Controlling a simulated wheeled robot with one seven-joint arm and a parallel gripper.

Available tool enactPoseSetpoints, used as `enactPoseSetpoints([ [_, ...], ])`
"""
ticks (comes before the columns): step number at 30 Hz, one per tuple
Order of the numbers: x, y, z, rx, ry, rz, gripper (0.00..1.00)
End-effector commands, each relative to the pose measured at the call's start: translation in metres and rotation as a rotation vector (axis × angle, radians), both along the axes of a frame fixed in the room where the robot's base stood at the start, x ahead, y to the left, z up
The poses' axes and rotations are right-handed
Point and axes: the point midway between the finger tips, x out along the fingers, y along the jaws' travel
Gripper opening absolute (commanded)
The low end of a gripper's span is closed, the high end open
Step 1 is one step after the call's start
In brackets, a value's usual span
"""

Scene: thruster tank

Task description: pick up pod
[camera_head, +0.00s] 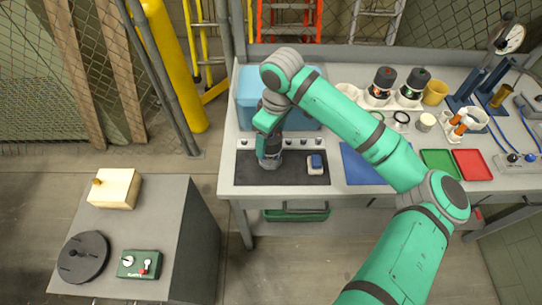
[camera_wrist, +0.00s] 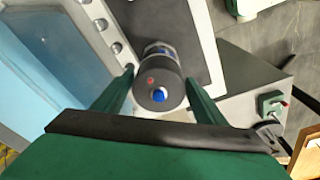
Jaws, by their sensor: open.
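The pod (camera_wrist: 158,90) looks like a dark cylinder with a blue dot and a red dot on its top end and a silvery band below. It stands on the black mat (camera_head: 285,180) near the mat's left part. My gripper (camera_wrist: 160,78) is open, with one green finger on each side of the pod; I cannot tell whether either finger touches it. In the head view my gripper (camera_head: 268,150) points down over the pod and hides most of it.
A small white block with a blue top (camera_head: 316,163) sits right of the pod on the mat. A light blue box (camera_head: 247,95) stands behind. A row of round knobs (camera_wrist: 102,24) runs along the mat's back edge. A blue mat (camera_head: 360,168) lies to the right.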

Motion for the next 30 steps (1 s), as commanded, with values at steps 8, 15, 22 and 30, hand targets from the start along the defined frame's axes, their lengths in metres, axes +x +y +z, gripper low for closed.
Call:
enactPoseSetpoints([
  [8, 0.001, 0.0, -0.026, -0.001, 0.001, -0.001, 0.65],
  [15, 0.004, 0.002, -0.052, 0.0, -0.001, -0.001, 0.65],
  [22, 0.004, 0.003, -0.055, 0.001, -0.002, 0.0, 0.65],
  [30, 0.004, 0.003, -0.054, 0.001, -0.003, 0.0, 0.24],
])
